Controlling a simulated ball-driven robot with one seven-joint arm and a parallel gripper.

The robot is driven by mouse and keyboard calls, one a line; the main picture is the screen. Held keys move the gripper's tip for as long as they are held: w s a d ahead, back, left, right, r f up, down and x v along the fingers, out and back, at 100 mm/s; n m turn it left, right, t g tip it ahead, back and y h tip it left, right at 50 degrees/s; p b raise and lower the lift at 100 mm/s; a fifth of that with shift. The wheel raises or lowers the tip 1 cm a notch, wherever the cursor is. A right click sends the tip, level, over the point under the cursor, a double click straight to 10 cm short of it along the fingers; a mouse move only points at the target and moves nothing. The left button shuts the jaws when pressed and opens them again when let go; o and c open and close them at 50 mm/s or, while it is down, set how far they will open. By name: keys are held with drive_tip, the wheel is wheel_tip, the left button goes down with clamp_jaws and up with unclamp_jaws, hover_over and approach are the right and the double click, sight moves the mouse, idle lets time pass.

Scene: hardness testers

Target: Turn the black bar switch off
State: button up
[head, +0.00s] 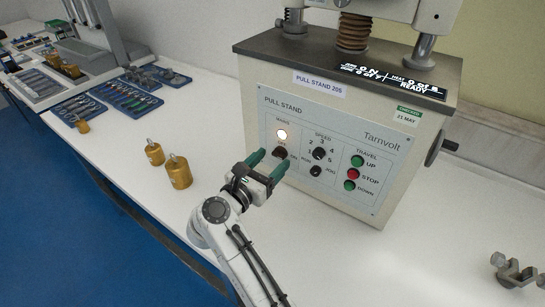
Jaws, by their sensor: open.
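The pull stand (345,110) is a cream machine with a control panel facing me. On the panel's left, below a glowing round lamp (282,134), is the dark bar switch (280,153) with small OFF and ON marks beside it. My gripper (271,160) has two green-tipped fingers pointing at the panel, just in front of and below the switch. The fingers are apart with nothing held between them. The fingers partly overlap the switch area, so I cannot tell the bar's exact angle or whether they touch it.
A speed knob (319,153), a small knob (316,171) and green and red travel buttons (353,174) sit right of the switch. Brass weights (178,171) stand on the white bench at left. A crank handle (441,147) sticks out at right.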

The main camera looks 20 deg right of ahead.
drive_tip(key=shift+x, duration=0.8)
drive_tip(key=shift+c, duration=0.2)
drive_tip(key=c, duration=1)
